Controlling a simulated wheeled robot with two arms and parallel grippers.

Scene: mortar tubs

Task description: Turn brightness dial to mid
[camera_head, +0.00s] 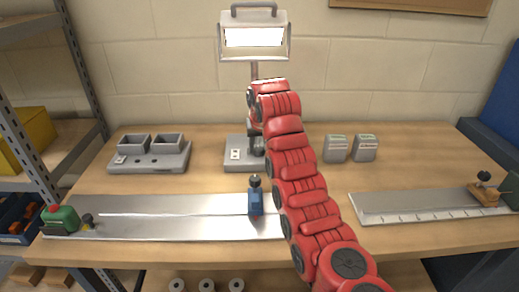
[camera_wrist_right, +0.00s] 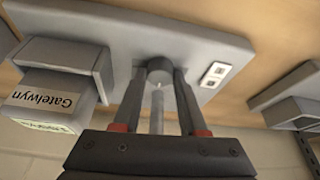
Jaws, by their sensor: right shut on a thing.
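The lamp has a lit white panel (camera_head: 254,37) on a post. Its grey base (camera_head: 233,163) stands at the back middle of the bench and also fills the top of the wrist view (camera_wrist_right: 110,35). A round grey dial (camera_wrist_right: 159,68) stands out from the base, beside a white switch plate (camera_wrist_right: 215,74). My right gripper (camera_head: 257,146) is at the base, partly hidden by my red arm in the head view. In the wrist view its two fingers (camera_wrist_right: 159,80) are shut on the dial, one on each side. My left gripper is out of view.
Two grey labelled boxes (camera_head: 335,150) stand right of the lamp; one reads "Gatelwyn" (camera_wrist_right: 48,97) in the wrist view. A grey twin-tub unit (camera_head: 150,157) stands left. A metal rail with a blue block (camera_head: 255,201) and a ruled plate (camera_head: 420,206) lie in front.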

